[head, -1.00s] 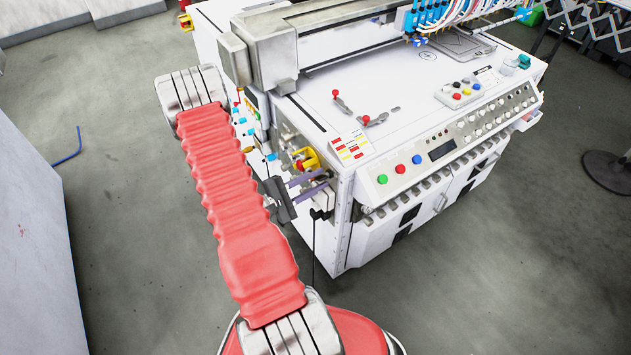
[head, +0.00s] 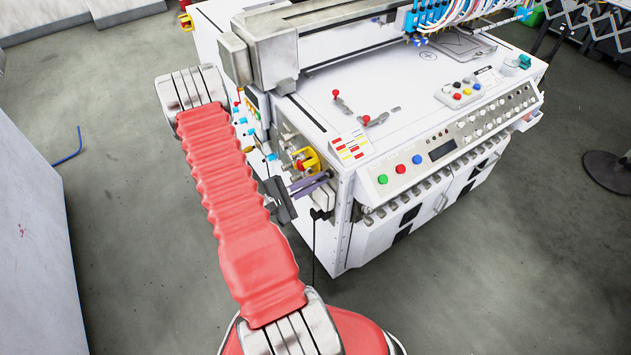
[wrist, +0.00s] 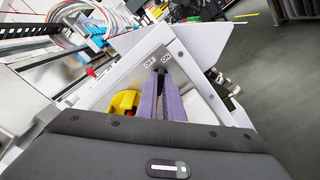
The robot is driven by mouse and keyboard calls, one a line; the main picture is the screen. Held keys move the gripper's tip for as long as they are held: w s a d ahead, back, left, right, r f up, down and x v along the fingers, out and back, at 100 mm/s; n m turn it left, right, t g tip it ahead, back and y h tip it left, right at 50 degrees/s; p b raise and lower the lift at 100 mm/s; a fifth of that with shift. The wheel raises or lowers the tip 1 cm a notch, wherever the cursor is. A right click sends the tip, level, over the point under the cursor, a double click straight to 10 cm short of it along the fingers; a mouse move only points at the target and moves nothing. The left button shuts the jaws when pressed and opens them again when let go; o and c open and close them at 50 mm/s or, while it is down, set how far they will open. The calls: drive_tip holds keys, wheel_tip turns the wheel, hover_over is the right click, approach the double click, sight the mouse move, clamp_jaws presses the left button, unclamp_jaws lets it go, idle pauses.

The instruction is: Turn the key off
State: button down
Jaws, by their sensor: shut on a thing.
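My gripper (head: 326,180) is at the near left side of the white machine, its two purple fingers close together. In the wrist view the fingertips (wrist: 161,76) meet the white panel (wrist: 192,72) just below the OFF and ON labels (wrist: 157,60). My gripper is shut on the key (wrist: 160,69), of which only a small dark part shows between the tips. The fingers hide the rest, so I cannot tell which label the key points to.
A yellow switch housing with a red part (head: 308,161) sits right beside my fingers; it also shows in the wrist view (wrist: 122,104). The machine's control panel (head: 455,145) with coloured buttons is to the right.

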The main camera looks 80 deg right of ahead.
drive_tip(key=n, duration=0.9)
drive_tip(key=shift+n, duration=0.3)
idle(0.3)
drive_tip(key=c, duration=1.9)
unclamp_jaws()
drive_tip(key=shift+w+a, duration=0.1)
drive_tip(key=shift+w, duration=0.05)
